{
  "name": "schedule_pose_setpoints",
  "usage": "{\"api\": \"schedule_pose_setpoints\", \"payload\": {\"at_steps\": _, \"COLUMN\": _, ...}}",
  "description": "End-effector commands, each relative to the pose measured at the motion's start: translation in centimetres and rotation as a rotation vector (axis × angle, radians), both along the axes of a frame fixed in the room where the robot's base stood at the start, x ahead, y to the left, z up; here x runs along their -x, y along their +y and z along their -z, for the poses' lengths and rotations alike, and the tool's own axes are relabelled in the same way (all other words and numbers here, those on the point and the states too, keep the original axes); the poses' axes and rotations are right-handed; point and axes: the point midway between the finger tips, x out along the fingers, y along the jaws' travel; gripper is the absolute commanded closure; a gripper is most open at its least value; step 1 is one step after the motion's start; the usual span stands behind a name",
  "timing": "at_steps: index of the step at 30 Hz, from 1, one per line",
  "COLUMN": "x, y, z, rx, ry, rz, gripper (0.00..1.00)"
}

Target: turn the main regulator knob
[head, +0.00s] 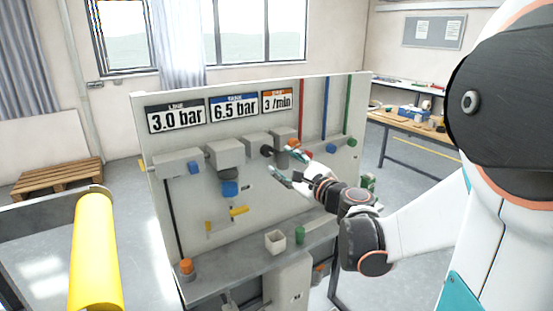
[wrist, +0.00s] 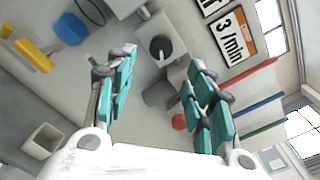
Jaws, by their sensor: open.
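My gripper (head: 288,166) is in front of the upright panel (head: 190,215), its teal fingers spread and nothing held. In the wrist view my gripper (wrist: 160,70) has its two fingers apart. Between and beyond them is a grey box with a black round knob (wrist: 160,47). A dark grey cylinder (wrist: 158,95) lies just below that knob in the picture. The black knob also shows in the head view (head: 267,150), left of the gripper. A blue knob (head: 230,188) hangs under the second grey box (head: 225,154). No label shows which knob is the main regulator.
A red knob (wrist: 179,122) sits close to the right finger. Yellow handles (head: 238,211) are lower on the panel. Displays read 3.0 bar (head: 175,118), 6.5 bar (head: 233,108) and 3 /min (head: 277,101).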

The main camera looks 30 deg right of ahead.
Motion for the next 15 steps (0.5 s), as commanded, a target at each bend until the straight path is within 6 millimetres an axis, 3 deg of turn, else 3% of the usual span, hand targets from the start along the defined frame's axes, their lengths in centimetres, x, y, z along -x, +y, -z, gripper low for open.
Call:
{"api": "schedule_pose_setpoints", "payload": {"at_steps": 6, "x": 2.8, "y": -0.1, "z": 0.0, "rx": 0.0, "ry": 0.0, "rz": 0.001, "gripper": 0.52}}
{"api": "schedule_pose_setpoints", "payload": {"at_steps": 15, "x": 3.5, "y": -0.1, "z": 0.0, "rx": 0.0, "ry": 0.0, "rz": 0.0, "gripper": 0.52}}
